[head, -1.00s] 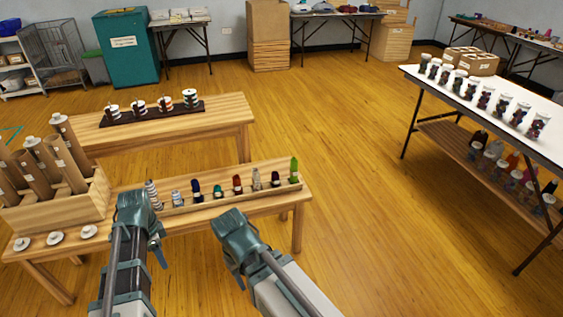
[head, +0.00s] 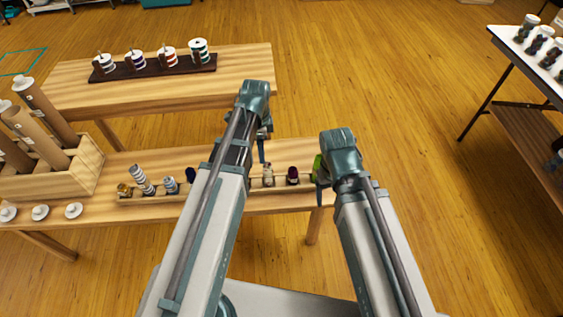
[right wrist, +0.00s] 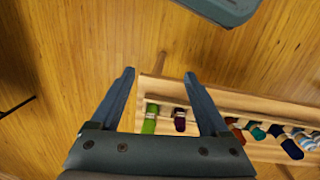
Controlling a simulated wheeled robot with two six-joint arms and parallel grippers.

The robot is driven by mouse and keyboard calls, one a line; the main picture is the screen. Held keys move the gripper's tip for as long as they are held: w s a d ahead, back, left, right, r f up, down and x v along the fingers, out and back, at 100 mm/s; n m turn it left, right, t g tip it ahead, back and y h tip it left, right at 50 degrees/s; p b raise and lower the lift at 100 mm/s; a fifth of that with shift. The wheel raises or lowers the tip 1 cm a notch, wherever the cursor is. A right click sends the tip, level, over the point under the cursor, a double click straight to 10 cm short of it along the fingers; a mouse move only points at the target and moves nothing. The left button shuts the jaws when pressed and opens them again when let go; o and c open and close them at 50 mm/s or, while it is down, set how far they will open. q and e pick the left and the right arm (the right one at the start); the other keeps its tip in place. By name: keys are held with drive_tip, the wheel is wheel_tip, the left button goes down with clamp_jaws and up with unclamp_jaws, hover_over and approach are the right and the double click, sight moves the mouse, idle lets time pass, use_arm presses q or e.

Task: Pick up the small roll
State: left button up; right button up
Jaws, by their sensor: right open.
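Several small rolls stand in a low wooden rack (head: 215,193) on the front table; which one is the small roll I cannot tell. A green roll (head: 316,165) is at the rack's right end, partly behind my right gripper (head: 323,188). A maroon roll (head: 293,176) and a grey roll (head: 268,175) stand left of it. In the right wrist view, my right gripper (right wrist: 159,76) is open and empty, with the green roll (right wrist: 150,119) and maroon roll (right wrist: 179,121) showing between its fingers. My left gripper (head: 263,145) is above the table behind the rack; its arm hides the middle rolls.
A wooden crate (head: 88,168) with brown cardboard tubes stands at the left of the front table (head: 120,222), with white discs before it. The table behind (head: 240,75) bears a dark tray (head: 150,70) of ribbon spools. A white-topped table (head: 530,65) is at the right; floor between is clear.

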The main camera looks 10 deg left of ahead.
sight(268, 170)
use_arm(q)
drive_tip(key=shift+o, duration=0.3)
drive_tip(key=shift+w+d+f, duration=0.15)
drive_tip(key=shift+w+d, duration=0.05)
drive_tip(key=shift+w, duration=0.2)
use_arm(e)
drive_tip(key=shift+o, duration=1.2)
drive_tip(key=shift+w+d+f, duration=0.1)
drive_tip(key=shift+w+d, duration=0.1)
drive_tip(key=shift+w, duration=0.15)
use_arm(q)
drive_tip(key=shift+w+d+f+b, duration=0.15)
drive_tip(key=shift+f+b, duration=0.1)
drive_tip(key=shift+b, duration=0.15)
use_arm(e)
drive_tip(key=shift+w+f, duration=0.15)
drive_tip(key=shift+f, duration=0.1)
use_arm(q)
wheel_tip(268, 170, down, 8)
drive_tip(key=b, duration=0.8)
drive_tip(key=shift+r, duration=0.1)
use_arm(e)
wheel_tip(268, 170, down, 8)
drive_tip(key=shift+r, duration=0.1)
